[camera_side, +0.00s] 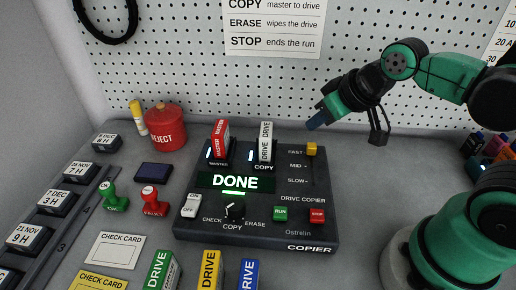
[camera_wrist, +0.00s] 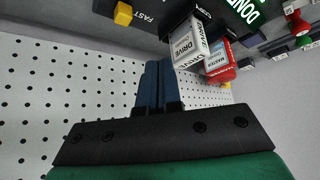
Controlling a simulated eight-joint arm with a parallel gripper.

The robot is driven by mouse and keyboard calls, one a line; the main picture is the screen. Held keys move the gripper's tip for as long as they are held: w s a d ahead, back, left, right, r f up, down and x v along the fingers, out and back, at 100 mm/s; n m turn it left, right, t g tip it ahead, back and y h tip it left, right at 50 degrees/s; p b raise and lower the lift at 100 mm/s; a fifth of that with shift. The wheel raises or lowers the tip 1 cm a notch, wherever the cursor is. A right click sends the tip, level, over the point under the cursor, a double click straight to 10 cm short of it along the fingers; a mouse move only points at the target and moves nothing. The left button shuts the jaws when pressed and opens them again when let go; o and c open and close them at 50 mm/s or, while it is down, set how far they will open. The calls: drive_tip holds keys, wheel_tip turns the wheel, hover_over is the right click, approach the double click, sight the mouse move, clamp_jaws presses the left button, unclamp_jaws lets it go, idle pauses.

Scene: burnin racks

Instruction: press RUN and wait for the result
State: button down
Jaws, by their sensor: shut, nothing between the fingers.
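The drive copier (camera_side: 255,205) is a dark box on the bench, with its display (camera_side: 235,182) reading DONE over a green bar. The green RUN button (camera_side: 280,214) is at its lower right, left of the red STOP button (camera_side: 317,215). A red master drive (camera_side: 220,138) and a white drive (camera_side: 265,142) stand in the two slots. The selector knob (camera_side: 234,211) sits among CHECK, COPY and ERASE; it appears to point up. My gripper (camera_side: 316,123) is shut and empty, in the air above the copier's back right; its blue fingers (camera_wrist: 156,85) show together in the wrist view.
A yellow speed slider (camera_side: 311,148) is at FAST. The ON/OFF switch (camera_side: 190,205) is at the copier's left. A red reject bin (camera_side: 166,127), stamps (camera_side: 153,200), check cards (camera_side: 112,250) and coloured drives (camera_side: 210,270) surround the copier. A pegboard (camera_side: 185,60) stands behind.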

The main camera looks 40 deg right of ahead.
drive_tip(key=r+n, duration=0.2)
drive_tip(key=n, duration=0.6)
hover_over(283, 213)
drive_tip(key=shift+f+h, duration=0.15)
drive_tip(key=shift+h, duration=0.15)
drive_tip(key=shift+f, duration=0.1)
drive_tip(key=shift+f, duration=4.3)
drive_tip(key=shift+f, duration=0.15)
drive_tip(key=shift+f, duration=0.3)
drive_tip(key=shift+r, duration=0.1)
